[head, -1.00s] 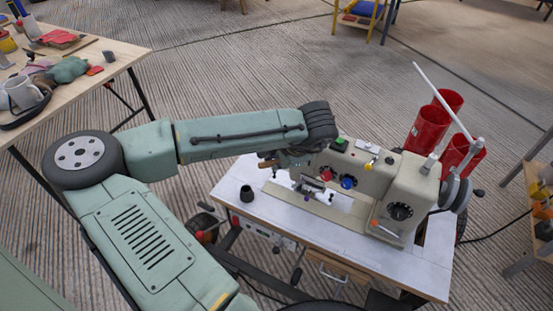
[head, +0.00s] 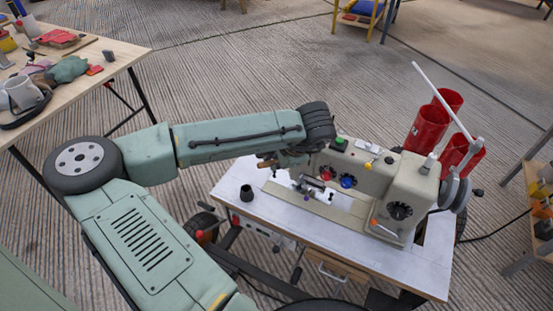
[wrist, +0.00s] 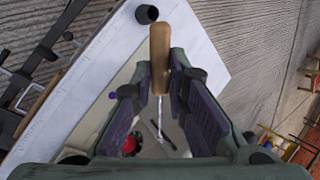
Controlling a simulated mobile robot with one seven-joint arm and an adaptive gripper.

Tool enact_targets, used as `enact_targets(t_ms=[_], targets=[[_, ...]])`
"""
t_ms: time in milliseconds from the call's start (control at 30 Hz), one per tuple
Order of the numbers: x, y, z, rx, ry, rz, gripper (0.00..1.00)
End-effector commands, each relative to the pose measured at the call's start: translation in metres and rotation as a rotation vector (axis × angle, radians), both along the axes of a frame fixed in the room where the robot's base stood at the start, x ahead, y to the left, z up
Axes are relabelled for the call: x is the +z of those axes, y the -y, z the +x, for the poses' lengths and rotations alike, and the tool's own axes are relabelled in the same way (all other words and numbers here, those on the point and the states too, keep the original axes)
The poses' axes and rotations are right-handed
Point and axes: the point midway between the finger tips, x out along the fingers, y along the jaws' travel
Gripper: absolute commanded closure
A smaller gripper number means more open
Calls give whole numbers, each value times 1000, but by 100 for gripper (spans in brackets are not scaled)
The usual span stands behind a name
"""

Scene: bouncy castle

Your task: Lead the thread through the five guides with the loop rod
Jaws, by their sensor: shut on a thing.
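My gripper (wrist: 160,72) is shut on the wooden handle of the loop rod (wrist: 160,50). The thin metal shaft of the rod runs from the handle between the fingers towards the sewing machine. In the head view the handle (head: 267,164) shows at the end of my arm, left of the machine's needle end. The beige sewing machine (head: 403,187) stands on a white-topped table (head: 300,220). My wrist hides part of the machine's left end. The thread and the separate guides are too small to make out, and I cannot tell whether the rod touches any guide.
A dark cone-shaped piece (head: 246,193) stands on the table's left part, also seen in the wrist view (wrist: 147,14). Red cones (head: 424,130) and a slanting white rod (head: 441,98) rise behind the machine. A cluttered wooden table (head: 105,62) stands at the far left.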

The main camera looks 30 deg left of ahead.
Motion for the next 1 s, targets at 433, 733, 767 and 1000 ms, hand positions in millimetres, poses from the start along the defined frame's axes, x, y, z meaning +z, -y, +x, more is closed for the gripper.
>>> enact_targets(t_ms=[433, 733, 767, 1000], targets=[[7, -28, -32, 1, 0, -1, 100], [7, -31, -35, 1, 0, 0, 100], [7, -31, -35, 1, 0, 0, 100], [7, -31, -34, 1, 0, 0, 100]])
